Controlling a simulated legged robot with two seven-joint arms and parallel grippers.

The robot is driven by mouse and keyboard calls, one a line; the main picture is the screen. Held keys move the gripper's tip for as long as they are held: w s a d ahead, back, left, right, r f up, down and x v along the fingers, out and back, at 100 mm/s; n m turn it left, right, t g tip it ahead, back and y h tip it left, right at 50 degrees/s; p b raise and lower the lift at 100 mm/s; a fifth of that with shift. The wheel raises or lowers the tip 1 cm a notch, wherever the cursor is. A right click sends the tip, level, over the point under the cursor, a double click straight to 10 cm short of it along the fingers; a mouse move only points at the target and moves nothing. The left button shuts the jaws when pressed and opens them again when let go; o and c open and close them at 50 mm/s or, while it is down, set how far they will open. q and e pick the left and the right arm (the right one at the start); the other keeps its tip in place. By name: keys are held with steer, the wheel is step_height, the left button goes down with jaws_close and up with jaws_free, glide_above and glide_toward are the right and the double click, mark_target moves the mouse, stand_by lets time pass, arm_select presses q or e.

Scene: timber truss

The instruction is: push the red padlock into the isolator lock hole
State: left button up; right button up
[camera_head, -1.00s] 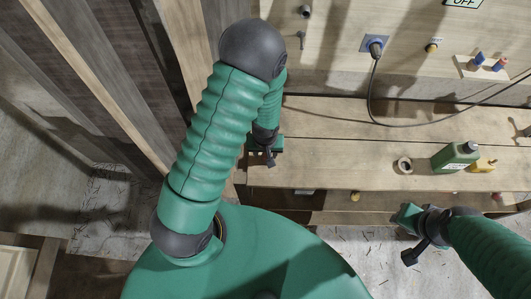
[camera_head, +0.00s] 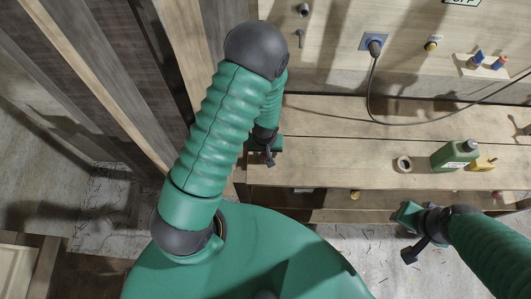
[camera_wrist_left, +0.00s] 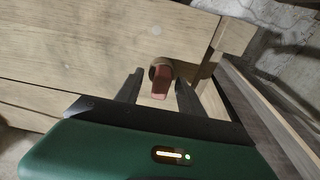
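A red block-like piece, which looks like the padlock (camera_wrist_left: 160,86), shows in the left wrist view against a brown round ring on the timber. My left gripper (camera_wrist_left: 158,92) has its two dark fingers apart, one on each side of the red piece, with gaps showing. In the head view my left gripper (camera_head: 264,154) is over the left end of the bench, and the padlock is not clear there. My right gripper (camera_head: 409,234) is in front of the bench; its finger opening cannot be made out. I cannot pick out the isolator lock hole.
The timber bench (camera_head: 340,155) holds a tape roll (camera_head: 403,164), a green jug (camera_head: 455,155) and a yellow item (camera_head: 484,163) at the right. Dark timber posts stand at the left. The bench middle is clear.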

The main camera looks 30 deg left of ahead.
arm_select(q)
step_height(320, 180, up, 4)
steer(key=shift+r+b, duration=0.15)
steer(key=shift+b, duration=0.85)
step_height(320, 180, up, 12)
steer(key=s, duration=0.2)
steer(key=p, duration=0.3)
glide_toward(266, 156)
steer(key=f, duration=0.1)
steer(key=w+f, duration=0.1)
steer(key=f, duration=0.1)
steer(key=w+a+f, duration=0.1)
steer(key=f, duration=0.1)
steer(key=shift+w+a+f, duration=0.1)
steer(key=shift+f, duration=0.25)
steer(key=f, duration=0.4)
steer(key=shift+a+f, duration=0.35)
steer(key=shift+f, duration=0.05)
steer(key=shift+w+f, duration=0.1)
steer(key=shift+f, duration=0.1)
jaws_close()
